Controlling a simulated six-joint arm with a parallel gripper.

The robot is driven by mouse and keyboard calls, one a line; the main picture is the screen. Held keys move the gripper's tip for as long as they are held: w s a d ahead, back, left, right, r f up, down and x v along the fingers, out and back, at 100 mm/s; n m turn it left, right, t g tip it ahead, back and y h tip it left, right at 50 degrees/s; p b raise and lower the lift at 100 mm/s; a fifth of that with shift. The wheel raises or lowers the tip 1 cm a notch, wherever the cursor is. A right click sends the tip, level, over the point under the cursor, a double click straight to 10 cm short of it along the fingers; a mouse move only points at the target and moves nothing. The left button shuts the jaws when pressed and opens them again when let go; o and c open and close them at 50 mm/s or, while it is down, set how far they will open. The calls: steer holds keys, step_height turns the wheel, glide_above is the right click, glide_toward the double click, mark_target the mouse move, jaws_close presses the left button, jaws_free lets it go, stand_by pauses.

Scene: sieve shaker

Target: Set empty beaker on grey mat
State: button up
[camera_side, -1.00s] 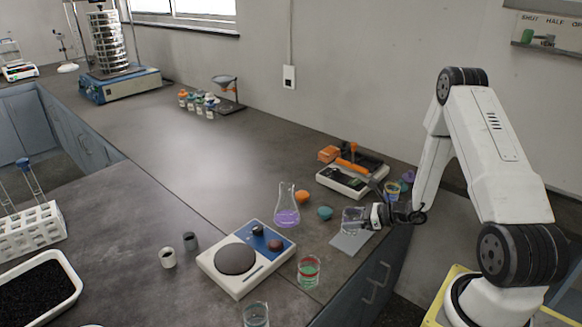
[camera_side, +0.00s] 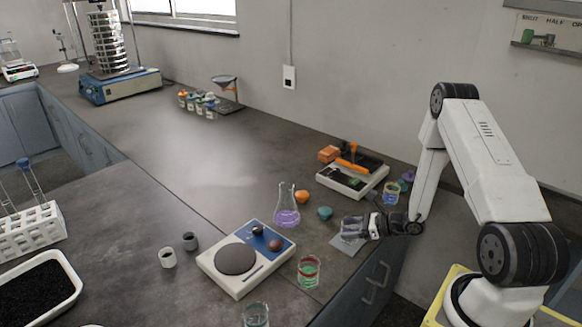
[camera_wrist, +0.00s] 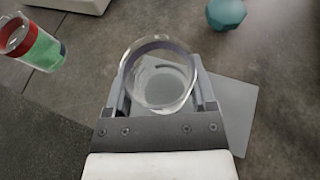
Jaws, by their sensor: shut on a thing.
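My gripper (camera_side: 363,228) is shut on the clear empty beaker (camera_side: 352,226), with a jaw on each side of it. The beaker also shows upright between the jaws in the wrist view (camera_wrist: 158,75). The beaker is over the grey mat (camera_side: 347,245); in the wrist view the mat (camera_wrist: 236,105) extends out to the right of the jaws. The beaker's base is partly hidden, and I cannot tell if it touches the mat.
A teal stopper (camera_side: 325,213) and a flask with purple liquid (camera_side: 287,212) stand left of the mat. A balance (camera_side: 352,180) stands behind. Bench edge lies close at right.

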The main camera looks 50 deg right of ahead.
steer(key=shift+f, duration=0.15)
steer(key=o, duration=1.2)
steer(key=shift+o, duration=0.2)
steer(key=shift+s+d+r, duration=0.2)
steer(key=shift+s+r, duration=0.15)
steer(key=shift+s, duration=0.1)
steer(key=shift+v, duration=3.2)
